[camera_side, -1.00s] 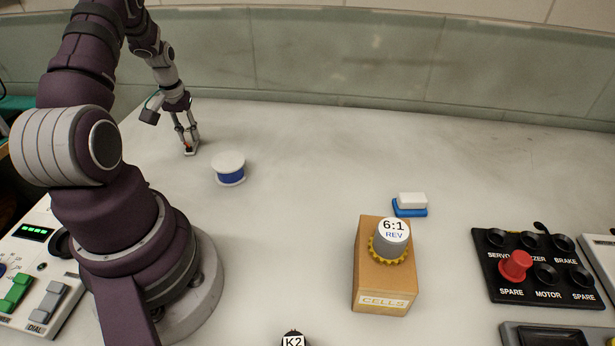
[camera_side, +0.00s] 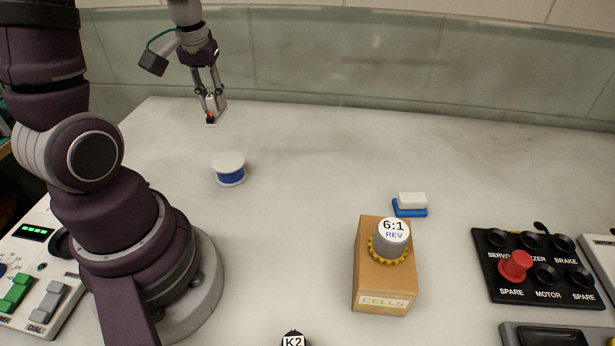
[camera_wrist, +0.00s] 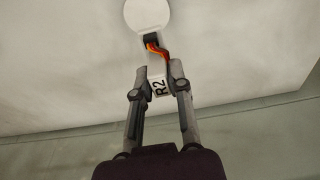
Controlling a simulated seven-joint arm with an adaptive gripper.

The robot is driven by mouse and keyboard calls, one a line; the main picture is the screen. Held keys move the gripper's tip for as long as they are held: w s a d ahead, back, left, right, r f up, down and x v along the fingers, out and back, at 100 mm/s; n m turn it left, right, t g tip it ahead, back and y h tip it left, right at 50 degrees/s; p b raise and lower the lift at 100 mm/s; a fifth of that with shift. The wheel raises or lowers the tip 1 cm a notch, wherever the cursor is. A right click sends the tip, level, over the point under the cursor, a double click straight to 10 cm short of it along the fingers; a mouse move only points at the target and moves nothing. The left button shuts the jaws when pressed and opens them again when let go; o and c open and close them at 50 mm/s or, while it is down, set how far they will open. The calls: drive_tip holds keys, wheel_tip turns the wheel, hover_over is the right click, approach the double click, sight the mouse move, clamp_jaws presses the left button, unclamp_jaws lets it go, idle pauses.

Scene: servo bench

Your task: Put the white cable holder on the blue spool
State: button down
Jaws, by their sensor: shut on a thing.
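The blue spool (camera_side: 231,177) stands upright on the bench, with a white top flange and a blue wound middle. In the wrist view its white round top (camera_wrist: 147,13) shows at the upper edge. My gripper (camera_side: 214,106) is shut on the white cable holder (camera_side: 211,121), above the bench and behind the spool, apart from it. In the wrist view the holder (camera_wrist: 158,90) sits between the fingertips, with an "R2" label and orange wires ending in a dark connector. The fingers hide part of the holder.
A cardboard "CELLS" box (camera_side: 370,283) carries a grey and yellow "6:1 REV" gear part (camera_side: 391,251). A white block on a blue one (camera_side: 410,205) lies behind it. A black control panel (camera_side: 533,268) is at right. The bench around the spool is clear.

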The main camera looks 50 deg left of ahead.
sight(229, 159)
drive_tip(key=shift+s+d+f, duration=0.2)
drive_tip(key=shift+d+f, duration=0.75)
wheel_tip(229, 159, down, 6)
drive_tip(key=shift+f, duration=0.1)
drive_tip(key=c, duration=1)
unclamp_jaws()
drive_tip(key=shift+a+f, duration=0.1)
drive_tip(key=shift+c, duration=0.2)
wheel_tip(229, 159, up, 12)
drive_tip(key=s+d, duration=0.1)
drive_tip(key=d, duration=0.1)
drive_tip(key=d+r+m+t+h, duration=0.1)
drive_tip(key=d+r+m+t, duration=0.2)
drive_tip(key=d+m, duration=0.6)
drive_tip(key=d+t, duration=0.1)
drive_tip(key=d, duration=0.3)
drive_tip(key=shift+s+d+r, duration=0.15)
drive_tip(key=shift+s+d, duration=0.15)
drive_tip(key=shift+s, duration=0.1)
